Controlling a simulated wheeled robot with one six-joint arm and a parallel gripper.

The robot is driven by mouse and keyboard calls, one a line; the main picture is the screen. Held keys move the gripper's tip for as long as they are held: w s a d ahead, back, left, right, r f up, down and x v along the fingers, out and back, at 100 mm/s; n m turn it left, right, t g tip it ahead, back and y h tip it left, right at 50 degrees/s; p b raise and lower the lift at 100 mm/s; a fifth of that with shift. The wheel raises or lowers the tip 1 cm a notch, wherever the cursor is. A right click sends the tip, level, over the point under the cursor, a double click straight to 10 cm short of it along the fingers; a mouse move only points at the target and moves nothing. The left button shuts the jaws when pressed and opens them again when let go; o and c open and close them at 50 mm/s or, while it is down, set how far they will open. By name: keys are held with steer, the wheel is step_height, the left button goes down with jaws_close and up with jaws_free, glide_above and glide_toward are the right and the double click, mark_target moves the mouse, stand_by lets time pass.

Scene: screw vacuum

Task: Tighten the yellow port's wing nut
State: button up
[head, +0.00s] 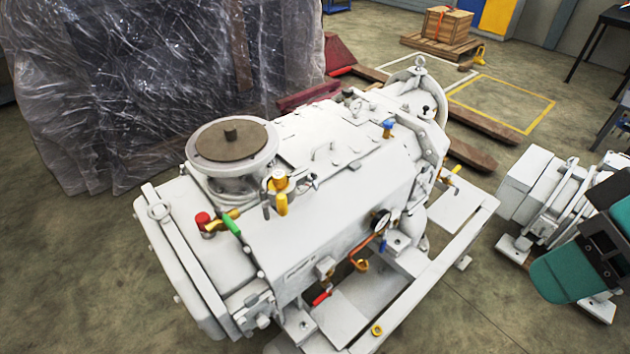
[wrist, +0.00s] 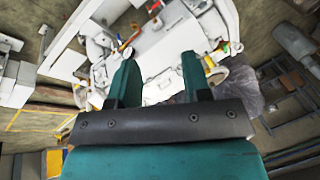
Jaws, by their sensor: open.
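The yellow port (head: 279,181) stands on top of the large white vacuum pump, just in front of the round brown-topped flange. It shows a yellow-orange cap and a yellow part hanging below; its wing nut is too small to make out clearly. My gripper (head: 590,250) is at the right edge of the head view, partly cut off, far to the right of the port and apart from the pump. In the wrist view my gripper (wrist: 159,62) shows two teal fingers spread apart with nothing between them. I cannot pick out the yellow port for sure in the wrist view.
A red-capped port (head: 203,220) with a green handle sits left of the yellow one; a blue-capped port (head: 388,128) sits farther back. A gauge (head: 381,222) and orange pipe are on the pump's side. A plastic-wrapped crate (head: 150,90) stands behind. Floor is open at front right.

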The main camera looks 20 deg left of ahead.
stand_by(0.3)
steer(key=shift+c, duration=0.6)
steer(key=shift+w+a+f+b, duration=0.1)
steer(key=shift+f+b, duration=0.2)
steer(key=shift+b, duration=0.05)
steer(key=shift+c, duration=0.5)
steer(key=n+t+y+b, duration=0.6)
steer(key=t+y+b, duration=0.4)
steer(key=b, duration=1.3)
glide_toward(317, 181)
steer(key=shift+g+y, duration=0.4)
steer(key=shift+y, duration=0.2)
steer(key=p+x, duration=0.3)
steer(key=p, duration=0.1)
steer(key=p+x, duration=0.3)
steer(key=p, duration=0.2)
steer(key=p+x, duration=0.3)
steer(key=p, duration=0.2)
steer(key=shift+w+d+f, duration=0.25)
steer(key=shift+w, duration=0.1)
